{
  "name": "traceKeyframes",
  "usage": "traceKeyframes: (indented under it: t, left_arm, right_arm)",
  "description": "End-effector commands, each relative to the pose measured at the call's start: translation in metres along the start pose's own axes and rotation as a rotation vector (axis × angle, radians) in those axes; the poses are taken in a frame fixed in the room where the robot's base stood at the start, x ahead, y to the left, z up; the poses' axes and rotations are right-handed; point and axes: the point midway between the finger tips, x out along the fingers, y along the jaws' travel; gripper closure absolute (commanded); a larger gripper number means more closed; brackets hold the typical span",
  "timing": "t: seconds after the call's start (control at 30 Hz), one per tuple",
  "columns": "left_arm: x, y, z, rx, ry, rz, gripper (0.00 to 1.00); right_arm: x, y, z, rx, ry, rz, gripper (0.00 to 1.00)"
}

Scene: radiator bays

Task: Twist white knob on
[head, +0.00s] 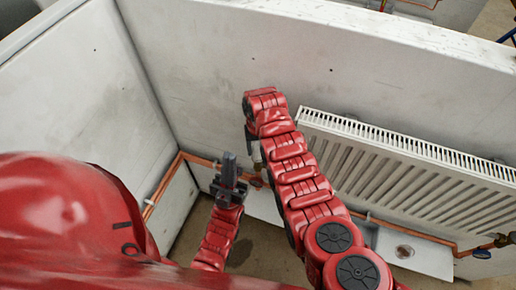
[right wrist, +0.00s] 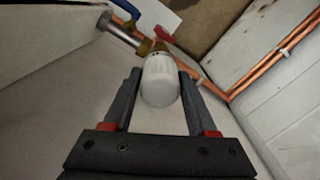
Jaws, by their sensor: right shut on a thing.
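The white knob (right wrist: 160,84) sits on a brass valve body (right wrist: 157,49) in the right wrist view. My right gripper (right wrist: 159,76) has one finger on each side of the knob and is shut on it. In the head view my right arm bends down by the wall at the radiator's left end, and it hides the knob and most of that gripper. My left gripper (head: 229,174) is dark grey and points up in front of the wall corner, apart from the knob. Whether its fingers are parted is too small to tell.
A white ribbed radiator (head: 415,175) hangs on the grey wall to the right. Copper pipes (head: 166,177) run low along the walls. A red lever (right wrist: 163,35) and a blue lever (right wrist: 127,9) are close to the knob. Another brass valve (head: 500,240) is at far right.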

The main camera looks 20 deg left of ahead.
Motion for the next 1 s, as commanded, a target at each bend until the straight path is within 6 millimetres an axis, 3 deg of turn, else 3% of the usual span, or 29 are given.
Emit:
traceKeyframes:
  t: [0.53, 0.67, 0.87, 0.9, 1.0]
  left_arm:
    - [-0.0058, 0.0003, 0.0010, 0.000, 0.000, 0.000, 1.00]
    - [-0.0056, 0.0003, 0.0009, 0.000, 0.000, 0.000, 1.00]
    - [-0.0055, 0.0003, 0.0009, 0.000, 0.000, 0.000, 1.00]
    - [-0.0055, 0.0003, 0.0009, 0.000, 0.000, 0.000, 1.00]
    - [-0.0054, 0.0003, 0.0009, 0.000, 0.000, 0.000, 1.00]
  right_arm:
    - [0.0044, -0.0015, 0.0028, 0.919, -0.007, 0.002, 1.00]
    - [0.0042, -0.0017, 0.0028, 1.022, -0.007, 0.003, 1.00]
    - [0.0039, -0.0018, 0.0026, 1.033, -0.007, 0.002, 1.00]
    - [0.0038, -0.0018, 0.0026, 1.032, -0.007, 0.002, 0.37]
    - [0.0034, -0.0015, 0.0022, 1.032, -0.006, 0.002, 0.19]
